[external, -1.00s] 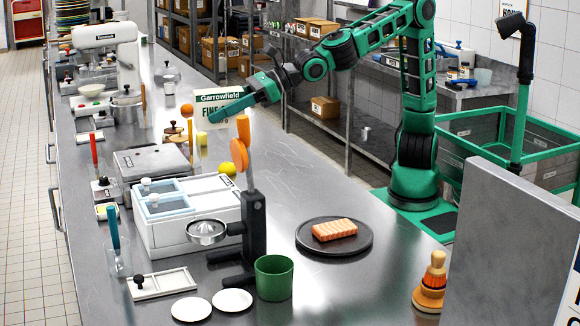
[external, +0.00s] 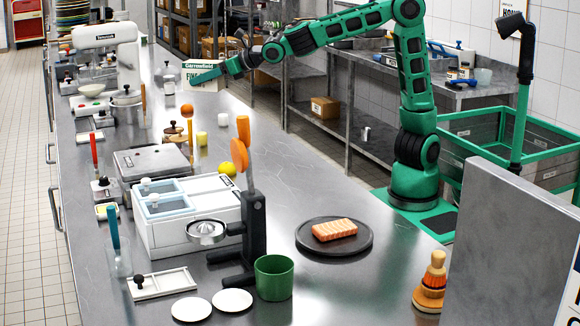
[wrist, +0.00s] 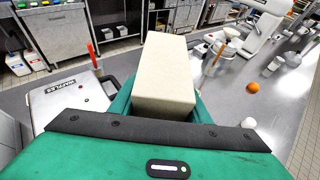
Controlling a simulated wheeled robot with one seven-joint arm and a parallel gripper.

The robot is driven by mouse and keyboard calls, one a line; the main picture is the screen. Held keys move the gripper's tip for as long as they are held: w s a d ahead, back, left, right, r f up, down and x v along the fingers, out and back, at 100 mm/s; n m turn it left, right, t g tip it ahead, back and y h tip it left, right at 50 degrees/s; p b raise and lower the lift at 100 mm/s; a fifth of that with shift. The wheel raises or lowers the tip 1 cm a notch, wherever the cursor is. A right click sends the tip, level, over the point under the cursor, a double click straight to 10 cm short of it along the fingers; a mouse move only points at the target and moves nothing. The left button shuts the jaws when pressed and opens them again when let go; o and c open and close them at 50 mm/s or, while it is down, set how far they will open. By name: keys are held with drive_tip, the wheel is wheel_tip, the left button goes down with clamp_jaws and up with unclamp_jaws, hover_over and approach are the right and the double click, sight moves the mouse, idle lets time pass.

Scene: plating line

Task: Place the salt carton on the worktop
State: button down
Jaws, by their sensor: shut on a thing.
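The salt carton (external: 203,84) is a white box with a green band and lettering. It is at the far part of the steel worktop (external: 285,165), near its right edge. My gripper (external: 208,76) is shut on it, with a green finger across the carton's face. In the wrist view the carton's plain pale side (wrist: 165,70) fills the space between the green fingers. The carton looks upright in the external view. I cannot tell whether its base touches the worktop or hangs just above it.
A clear bottle (external: 168,76) stands just left of the carton. A dark plate (external: 308,246) holds a salmon piece.

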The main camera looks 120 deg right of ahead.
hover_over(211, 158)
drive_tip(key=shift+m+g+h, duration=0.3)
drive_tip(key=shift+m+h, duration=0.1)
wheel_tip(211, 158, down, 24)
drive_tip(key=shift+w+a+f, duration=0.1)
drive_tip(key=shift+w+f, duration=0.05)
drive_tip(key=shift+f, duration=0.05)
idle(0.3)
drive_tip(key=c, duration=1)
unclamp_jaws()
drive_tip(key=shift+f, duration=0.15)
